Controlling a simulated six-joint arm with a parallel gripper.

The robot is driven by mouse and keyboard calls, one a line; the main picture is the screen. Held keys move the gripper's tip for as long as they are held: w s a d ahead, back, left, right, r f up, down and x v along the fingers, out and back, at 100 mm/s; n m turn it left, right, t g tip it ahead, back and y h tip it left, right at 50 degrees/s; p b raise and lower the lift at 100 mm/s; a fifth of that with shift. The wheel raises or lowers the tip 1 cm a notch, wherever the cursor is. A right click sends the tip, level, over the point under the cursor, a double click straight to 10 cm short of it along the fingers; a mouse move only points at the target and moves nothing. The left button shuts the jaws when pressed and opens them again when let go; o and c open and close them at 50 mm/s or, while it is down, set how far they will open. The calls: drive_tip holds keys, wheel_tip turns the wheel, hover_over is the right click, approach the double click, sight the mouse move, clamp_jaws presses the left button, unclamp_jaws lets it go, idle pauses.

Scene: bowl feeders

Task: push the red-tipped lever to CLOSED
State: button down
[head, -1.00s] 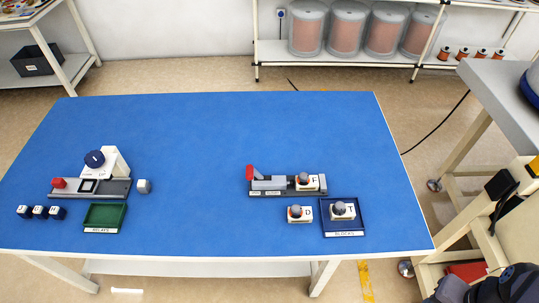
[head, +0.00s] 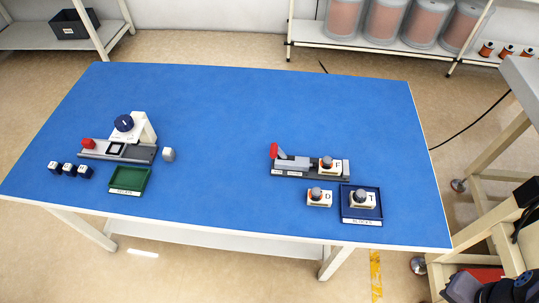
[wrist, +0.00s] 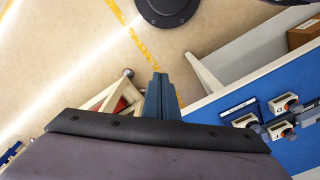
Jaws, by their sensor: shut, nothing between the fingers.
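The red-tipped lever (head: 274,150) stands up at the left end of a grey and black clamp fixture (head: 310,174) on the blue table in the head view. Two small white labels sit on the fixture's front edge, too small to read. My gripper (wrist: 161,82) is shut and empty in the wrist view. It hangs over the floor beside the table, well apart from the lever. I cannot make out the lever in the wrist view.
Block D (head: 319,198) and a blue tray (head: 348,216) holding block T (head: 363,199) lie in front of the fixture. The table's middle (head: 220,130) is clear.

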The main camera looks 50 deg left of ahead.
drive_tip(key=w+a+f+n+t+y+b, duration=0.1)
drive_tip(key=w+a+f+n+t+y, duration=0.15)
drive_tip(key=a+n, duration=0.5)
drive_tip(key=w+a+f+n+t+y+b, duration=0.15)
drive_tip(key=w+a+n, duration=0.25)
drive_tip(key=a, duration=0.7)
drive_tip(key=w+a+f+n+t+y+b, duration=0.1)
drive_tip(key=w+a+n+t+b, duration=0.3)
drive_tip(key=a, duration=0.6)
drive_tip(key=s+a+r+n+y, duration=0.1)
drive_tip(key=s+a+n+y, duration=0.3)
drive_tip(key=a, duration=0.3)
drive_tip(key=s+a+n+y, duration=0.1)
drive_tip(key=s+a+n, duration=0.4)
drive_tip(key=a+n, duration=0.2)
drive_tip(key=s+a+n+y+b, duration=0.1)
drive_tip(key=s+a+n, duration=0.1)
drive_tip(key=s, duration=0.1)
drive_tip(key=s+a+f+n+y+b, duration=0.1)
drive_tip(key=s+a+n, duration=0.1)
drive_tip(key=s+n, duration=0.1)
drive_tip(key=s+a+f+n+y+b, duration=0.1)
drive_tip(key=s+a+n, duration=0.1)
drive_tip(key=s, duration=0.3)
drive_tip(key=shift+a+f+n+g+y, duration=0.2)
drive_tip(key=shift+f+n+g+y, duration=0.15)
drive_tip(key=shift+n, duration=0.4)
drive_tip(key=shift+s+a+r+n+y, duration=0.1)
drive_tip(key=shift+s+n+y, duration=0.2)
drive_tip(key=shift+y, duration=0.05)
